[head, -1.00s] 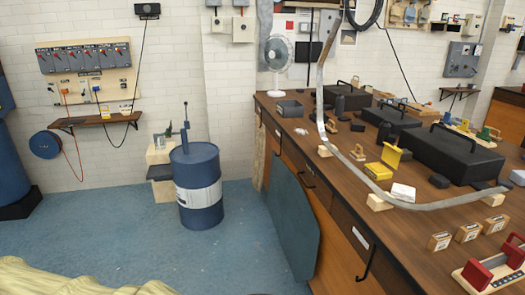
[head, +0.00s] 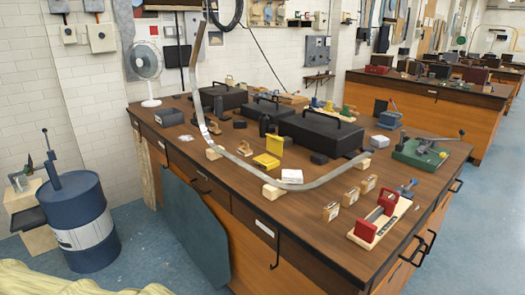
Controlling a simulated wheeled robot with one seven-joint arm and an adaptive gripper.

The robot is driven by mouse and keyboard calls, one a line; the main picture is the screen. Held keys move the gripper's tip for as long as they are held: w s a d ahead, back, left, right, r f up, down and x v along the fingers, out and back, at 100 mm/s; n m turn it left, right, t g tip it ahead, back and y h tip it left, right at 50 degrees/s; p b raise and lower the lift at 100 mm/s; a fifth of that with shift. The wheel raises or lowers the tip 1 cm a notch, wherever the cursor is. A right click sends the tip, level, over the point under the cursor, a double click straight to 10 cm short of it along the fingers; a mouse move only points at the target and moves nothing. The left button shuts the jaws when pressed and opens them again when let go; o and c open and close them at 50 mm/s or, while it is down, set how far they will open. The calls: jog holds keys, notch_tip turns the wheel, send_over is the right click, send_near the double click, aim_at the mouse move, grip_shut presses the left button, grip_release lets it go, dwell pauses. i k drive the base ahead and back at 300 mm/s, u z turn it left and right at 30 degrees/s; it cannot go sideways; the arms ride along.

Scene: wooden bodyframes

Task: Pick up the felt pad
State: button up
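I cannot tell for certain which thing is the felt pad. A small flat whitish patch (head: 186,138) lies nearer the bench's left side. My gripper is not in view.
Black cases (head: 320,132), small wooden blocks (head: 331,211) and a red-ended fixture (head: 376,217) crowd the bench. A blue-grey panel (head: 197,227) leans against its front. A blue drum (head: 78,220) stands left. Blue floor (head: 140,255) is clear between drum and bench.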

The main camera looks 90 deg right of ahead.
aim_at(245, 152)
jog(key=z, duration=1.8)
